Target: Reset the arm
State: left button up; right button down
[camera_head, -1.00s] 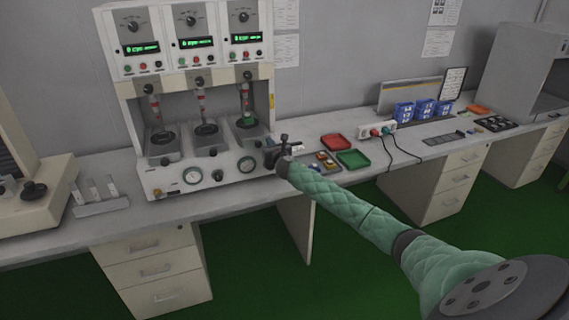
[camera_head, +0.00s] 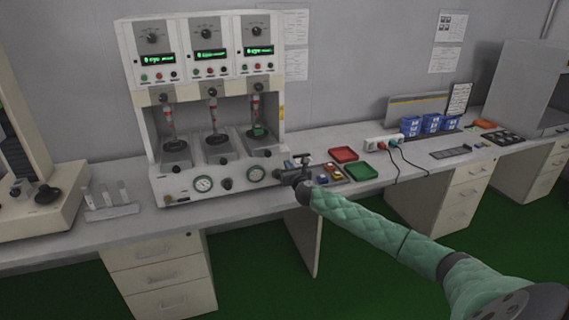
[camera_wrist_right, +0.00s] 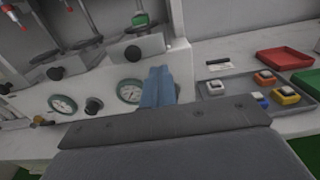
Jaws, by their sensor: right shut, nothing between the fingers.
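My right arm, in a green quilted sleeve, reaches in from the lower right of the head view. Its right gripper (camera_head: 281,176) is in front of the right end of the white test machine (camera_head: 170,190), near the rightmost gauge. In the right wrist view, the blue-grey fingers (camera_wrist_right: 158,88) are together with nothing between them. They appear in front of the machine's lower panel, beside a round gauge (camera_wrist_right: 130,91). I cannot tell whether they touch the machine. My left gripper is not in view.
A grey tray of coloured blocks (camera_wrist_right: 280,110) lies right of the gripper. Red (camera_head: 343,154) and green (camera_head: 360,171) trays, a power strip (camera_head: 383,143) and blue bins (camera_head: 431,123) stand further right. A rack (camera_head: 112,212) is at the left. Bench front is mostly clear.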

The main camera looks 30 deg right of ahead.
jog(key=s+d+m+g+h, duration=0.2)
jog(key=s+m+g+h, duration=0.3)
jog(key=m, duration=1.1)
jog(key=s+a+f+m+g+y, duration=0.3)
jog(key=s+a+f+m, duration=0.4)
jog(key=s+a+f, duration=0.45)
jog(key=s+a+f+m+g+y, duration=0.3)
jog(key=s+a+f+m, duration=0.4)
jog(key=a+f, duration=0.7)
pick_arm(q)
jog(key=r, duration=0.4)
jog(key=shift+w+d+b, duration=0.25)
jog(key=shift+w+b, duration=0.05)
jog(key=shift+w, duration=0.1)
pick_arm(e)
jog(key=s+a+f+g+y, duration=0.1)
jog(key=s+a+f, duration=0.4)
jog(key=s, duration=0.7)
jog(key=s+a+f+m+g+y, duration=0.1)
jog(key=s+a+f+g, duration=0.1)
jog(key=s+a+f, duration=0.4)
jog(key=s+a+f+g+y, duration=0.1)
jog(key=s+a+f, duration=0.4)
jog(key=s+f, duration=0.5)
jog(key=s+g, duration=0.1)
jog(key=s, duration=0.6)
jog(key=shift+s+a+f+y, duration=0.2)
jog(key=shift+s+a+y, duration=0.1)
jog(key=shift+a+y, duration=0.1)
